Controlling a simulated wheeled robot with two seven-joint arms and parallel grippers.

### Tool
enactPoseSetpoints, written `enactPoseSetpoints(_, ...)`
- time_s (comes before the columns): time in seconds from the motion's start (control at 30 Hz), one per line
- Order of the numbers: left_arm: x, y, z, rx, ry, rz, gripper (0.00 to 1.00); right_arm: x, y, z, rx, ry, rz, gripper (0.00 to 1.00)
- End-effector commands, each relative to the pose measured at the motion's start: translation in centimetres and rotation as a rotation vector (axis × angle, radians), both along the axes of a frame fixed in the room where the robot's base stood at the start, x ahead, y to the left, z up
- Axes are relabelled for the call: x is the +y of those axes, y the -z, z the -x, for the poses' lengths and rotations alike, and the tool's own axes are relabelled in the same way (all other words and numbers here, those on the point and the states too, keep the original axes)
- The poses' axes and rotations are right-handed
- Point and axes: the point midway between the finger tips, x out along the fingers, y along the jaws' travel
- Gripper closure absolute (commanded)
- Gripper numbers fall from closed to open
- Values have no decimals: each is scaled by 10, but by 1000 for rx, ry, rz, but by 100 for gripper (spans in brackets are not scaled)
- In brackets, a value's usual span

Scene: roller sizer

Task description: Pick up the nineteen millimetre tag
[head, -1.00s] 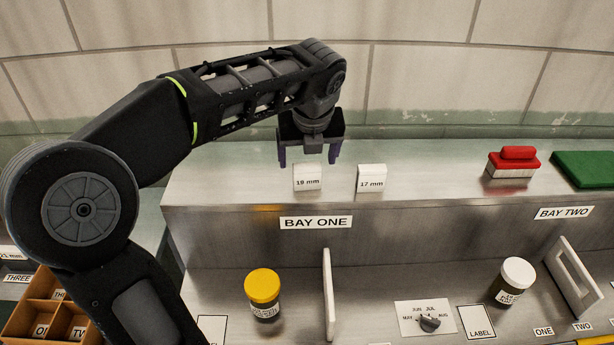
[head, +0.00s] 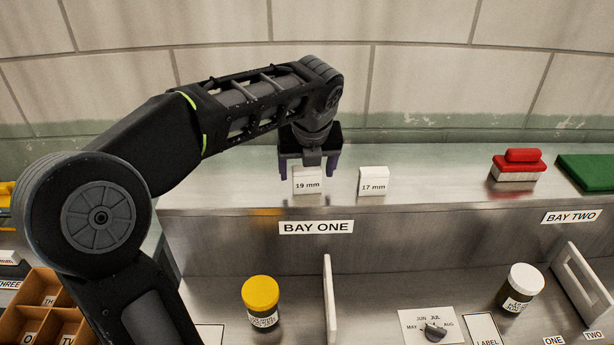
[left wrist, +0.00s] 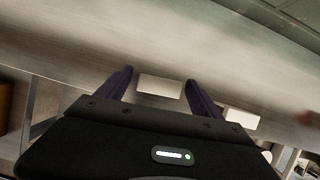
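The white 19 mm tag (head: 307,184) stands upright on the upper metal shelf, above the BAY ONE sign. My left gripper (head: 308,171) is just above and behind it in the head view, fingers pointing down. In the left wrist view, the fingers (left wrist: 160,90) are spread wide with the tag (left wrist: 160,85) between them, apart from both. The left gripper is open and empty. The white 17 mm tag (head: 373,181) stands to the right, also visible in the left wrist view (left wrist: 241,118). My right gripper is not in view.
A red block stamp (head: 518,166) and a green pad (head: 588,171) lie farther right on the shelf. Below stand a yellow-lidded jar (head: 261,296), a white divider (head: 329,300) and a white-lidded jar (head: 523,283). A wooden compartment box (head: 45,303) is at lower left.

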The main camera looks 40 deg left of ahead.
Motion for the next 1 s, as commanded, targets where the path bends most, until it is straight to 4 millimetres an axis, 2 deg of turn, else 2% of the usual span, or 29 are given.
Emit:
enactPoseSetpoints(0.07, 0, 0, 0, 0, 0, 0, 31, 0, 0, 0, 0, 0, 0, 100)
enactPoseSetpoints(0.7, 0, 0, 0, 0, 0, 0, 84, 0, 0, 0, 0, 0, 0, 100)
enactPoseSetpoints(1.0, 0, -3, 0, -1, 0, 0, 84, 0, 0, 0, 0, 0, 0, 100)
